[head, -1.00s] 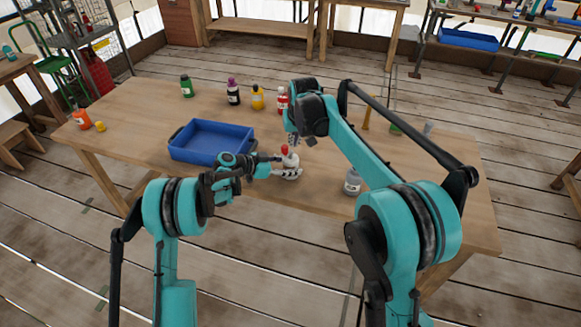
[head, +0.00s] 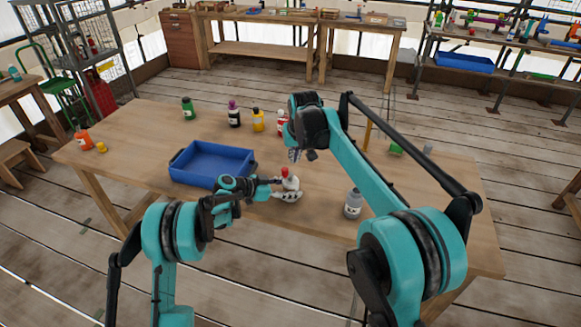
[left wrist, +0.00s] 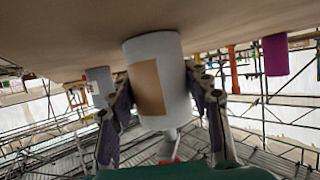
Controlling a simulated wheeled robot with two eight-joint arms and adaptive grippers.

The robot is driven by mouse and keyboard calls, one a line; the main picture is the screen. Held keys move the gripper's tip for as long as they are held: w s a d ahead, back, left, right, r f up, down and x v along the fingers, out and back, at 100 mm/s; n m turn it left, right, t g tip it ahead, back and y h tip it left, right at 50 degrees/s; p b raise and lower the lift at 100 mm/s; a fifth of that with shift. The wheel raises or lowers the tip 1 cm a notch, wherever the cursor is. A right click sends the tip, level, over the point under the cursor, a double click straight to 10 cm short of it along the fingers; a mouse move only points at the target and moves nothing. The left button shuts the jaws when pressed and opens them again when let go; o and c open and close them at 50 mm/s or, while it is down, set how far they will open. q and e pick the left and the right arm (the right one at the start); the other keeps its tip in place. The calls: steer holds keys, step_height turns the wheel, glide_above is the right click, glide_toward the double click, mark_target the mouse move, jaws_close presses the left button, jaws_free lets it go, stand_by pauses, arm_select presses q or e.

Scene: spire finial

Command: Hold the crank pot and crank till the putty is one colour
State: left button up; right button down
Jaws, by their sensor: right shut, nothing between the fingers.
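The crank pot (head: 291,184), small and white with a red knob (head: 285,171) on top, stands near the middle of the table. In the left wrist view the pot (left wrist: 160,75) is a pale cylinder with a brown label, and this view is upside down. My left gripper (head: 276,184) comes to the pot from the left. In the left wrist view its fingers (left wrist: 160,95) lie against both sides of the pot. My right gripper (head: 298,156) is shut and empty, close above and just right of the red knob. The putty inside is hidden.
A blue tray (head: 212,163) lies left of the pot. A grey bottle (head: 353,203) stands to the right. Green (head: 188,108), black (head: 234,114), yellow (head: 258,120) and red (head: 281,122) bottles stand along the back.

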arm_select(q)
steer(key=o, duration=0.4)
steer(key=shift+a, duration=0.1)
